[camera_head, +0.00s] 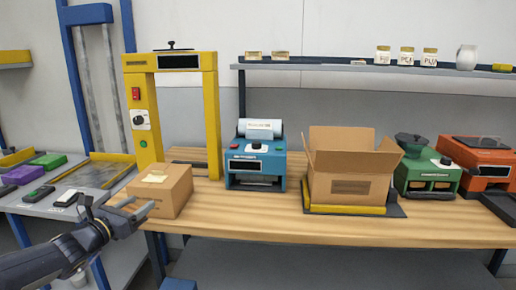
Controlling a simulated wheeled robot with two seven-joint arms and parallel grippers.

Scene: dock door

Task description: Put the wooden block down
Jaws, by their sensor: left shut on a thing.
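My left gripper (137,208) comes in from the lower left, its fingertips at the front left edge of the wooden workbench (340,222), in front of the lower left part of a closed cardboard box (165,187). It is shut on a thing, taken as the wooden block. The block is too small and too close in colour to the bench to make out clearly. I cannot tell whether it touches the bench or the box. My right gripper is not in view.
A yellow frame (212,120) stands behind the box. A blue machine (255,165), an open carton (345,185), a green machine (430,180) and an orange machine (478,160) line the bench. The front strip of bench is clear. A grey side table (40,205) stands left.

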